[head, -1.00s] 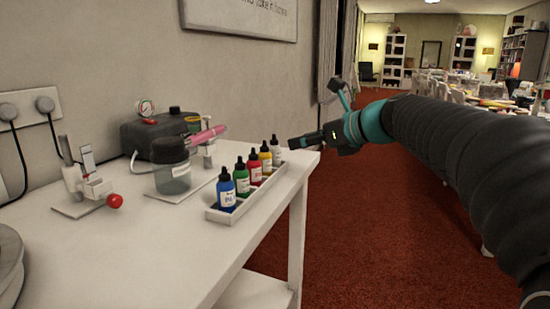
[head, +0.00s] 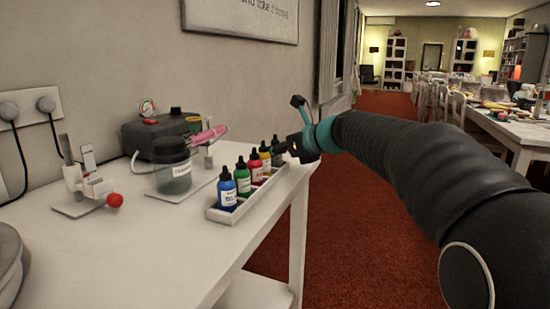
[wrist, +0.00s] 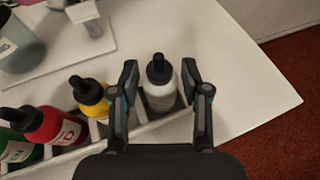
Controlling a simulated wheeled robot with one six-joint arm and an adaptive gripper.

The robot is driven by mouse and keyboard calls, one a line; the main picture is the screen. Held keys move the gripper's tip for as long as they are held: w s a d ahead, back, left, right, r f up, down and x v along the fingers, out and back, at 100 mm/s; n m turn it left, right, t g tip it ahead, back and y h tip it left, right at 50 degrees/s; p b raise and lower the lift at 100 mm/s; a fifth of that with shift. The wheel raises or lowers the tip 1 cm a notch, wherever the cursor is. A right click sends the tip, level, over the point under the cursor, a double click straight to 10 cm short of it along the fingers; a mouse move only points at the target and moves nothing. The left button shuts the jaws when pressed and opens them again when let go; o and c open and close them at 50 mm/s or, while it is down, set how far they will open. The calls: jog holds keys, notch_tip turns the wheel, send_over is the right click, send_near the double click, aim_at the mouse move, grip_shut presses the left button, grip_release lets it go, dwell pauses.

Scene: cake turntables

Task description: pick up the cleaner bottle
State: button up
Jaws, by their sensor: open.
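A pale grey-white dropper bottle with a black cap (wrist: 160,84) stands upright in the end slot of a white tray (wrist: 150,130); its label is not readable, but it is the likely cleaner bottle. In the wrist view my gripper (wrist: 160,90) is open, with one finger on each side of this bottle. A gap shows at the left finger; the right finger is very close, and contact cannot be told. In the head view my gripper (head: 283,149) is at the tray's far end and hides most of the bottle.
Yellow (head: 265,160), red (head: 256,168), green (head: 242,178) and blue (head: 227,190) dropper bottles share the tray in a row. A lidded jar (head: 173,170) and a pink airbrush (head: 208,134) stand behind. The table's edge (head: 275,220) is near, with red carpet beyond.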

jog(key=shift+c, duration=0.3)
jog(key=c, duration=0.5)
jog(key=shift+r, duration=0.1)
jog(key=shift+r, duration=0.6)
notch_tip(320, 180, up, 3)
jog(key=shift+p, duration=0.8)
jog(key=d+r, duration=0.2)
jog(key=d, duration=0.2)
jog(key=d+r+p, duration=0.1)
jog(key=d+r, duration=0.1)
jog(key=d, duration=0.2)
jog(key=s+d+r, duration=0.1)
jog(key=d+r, duration=0.1)
jog(key=d, duration=0.1)
jog(key=shift+d+r+p, duration=0.35)
jog(key=shift+d, duration=0.05)
jog(key=shift+a, duration=0.1)
